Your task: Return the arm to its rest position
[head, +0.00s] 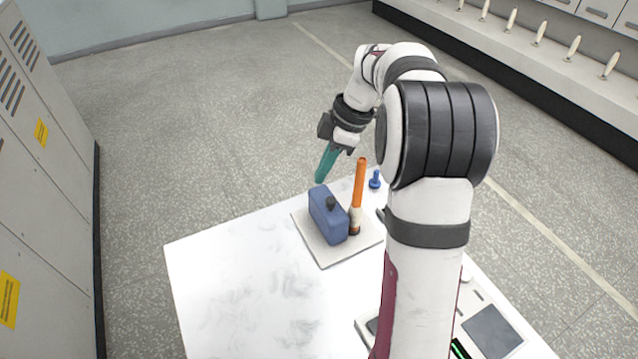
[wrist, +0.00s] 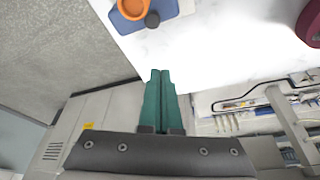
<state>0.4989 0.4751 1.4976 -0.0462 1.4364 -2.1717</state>
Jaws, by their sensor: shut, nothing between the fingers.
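My gripper (head: 321,178) has teal fingers and hangs in the air past the far edge of the white table (head: 220,290), above and beyond a blue block. In the wrist view the two teal fingers (wrist: 160,74) lie side by side, shut with nothing between them. My arm rises from the right front and bends over toward the far side. The blue block (head: 326,218) with a dark knob stands on a pale square tray (head: 325,257). An orange-topped bobbin (head: 358,185) stands upright beside the block.
A small blue peg (head: 375,180) stands right of the bobbin. A device with a dark panel (head: 492,330) lies at the table's right front. Grey lockers (head: 40,150) line the left side. A ledge with several pale pegs (head: 511,20) runs along the back right. The table's left part is clear.

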